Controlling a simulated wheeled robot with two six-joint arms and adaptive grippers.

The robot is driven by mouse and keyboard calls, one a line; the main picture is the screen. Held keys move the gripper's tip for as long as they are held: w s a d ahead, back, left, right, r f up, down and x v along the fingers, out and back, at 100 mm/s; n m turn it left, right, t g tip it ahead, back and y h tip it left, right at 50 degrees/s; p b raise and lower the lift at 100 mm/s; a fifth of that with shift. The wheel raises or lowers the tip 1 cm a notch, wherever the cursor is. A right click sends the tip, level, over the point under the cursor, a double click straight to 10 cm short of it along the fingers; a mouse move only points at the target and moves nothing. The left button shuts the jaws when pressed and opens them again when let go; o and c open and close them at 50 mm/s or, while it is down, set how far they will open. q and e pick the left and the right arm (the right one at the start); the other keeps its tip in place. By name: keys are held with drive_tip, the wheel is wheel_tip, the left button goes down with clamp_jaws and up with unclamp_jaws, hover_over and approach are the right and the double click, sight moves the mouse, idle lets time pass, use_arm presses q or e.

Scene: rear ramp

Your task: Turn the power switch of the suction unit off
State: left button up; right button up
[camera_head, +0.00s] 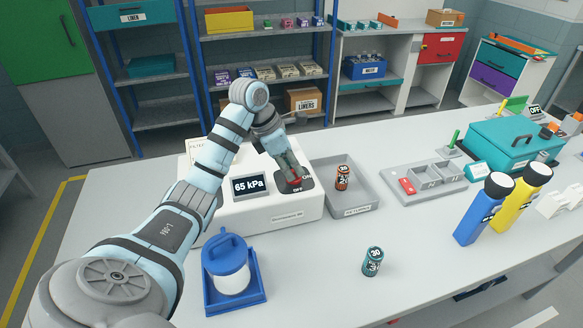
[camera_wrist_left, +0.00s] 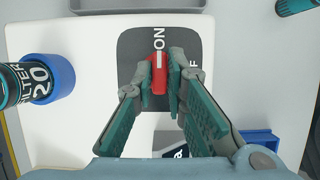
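The white suction unit (camera_head: 270,213) stands on the bench, and its display (camera_head: 250,185) reads 65 kPa. Its red power switch (camera_wrist_left: 159,72) sits on a dark round-cornered plate (camera_wrist_left: 135,48). The switch lies in line with the ON mark, and the OFF mark is to its right in the left wrist view, partly hidden by a finger. My left gripper (camera_head: 292,178) reaches down to the switch. In the left wrist view its fingertips (camera_wrist_left: 161,82) stand on both sides of the red switch, close against it. My right gripper is not in view.
A grey tray (camera_head: 362,205) with an orange canister (camera_head: 342,177) stands right of the unit. A blue jar holder (camera_head: 232,298) and a teal canister (camera_head: 373,261) stand in front. Blue and yellow torches (camera_head: 484,209) are at right. The bench between is clear.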

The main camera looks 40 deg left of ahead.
use_arm(q)
clamp_jaws()
drive_tip(key=shift+m, duration=0.4)
drive_tip(key=shift+p, duration=0.4)
drive_tip(key=m+g+h, duration=0.1)
drive_tip(key=m, duration=0.1)
drive_tip(key=shift+w+m+p, duration=0.1)
drive_tip(key=shift+m+p, duration=0.2)
drive_tip(key=shift+p, duration=0.1)
drive_tip(key=m+g, duration=0.1)
drive_tip(key=m, duration=0.2)
drive_tip(key=m+g+h+p, duration=0.1)
drive_tip(key=m, duration=0.2)
drive_tip(key=shift+w, duration=0.15)
drive_tip(key=shift+f+m+g, duration=0.15)
drive_tip(key=shift+m+g, duration=0.35)
drive_tip(key=shift+m, duration=0.4)
drive_tip(key=shift+m+g+b, duration=0.4)
drive_tip(key=shift+m+b, duration=0.7)
drive_tip(key=shift+m, duration=0.1)
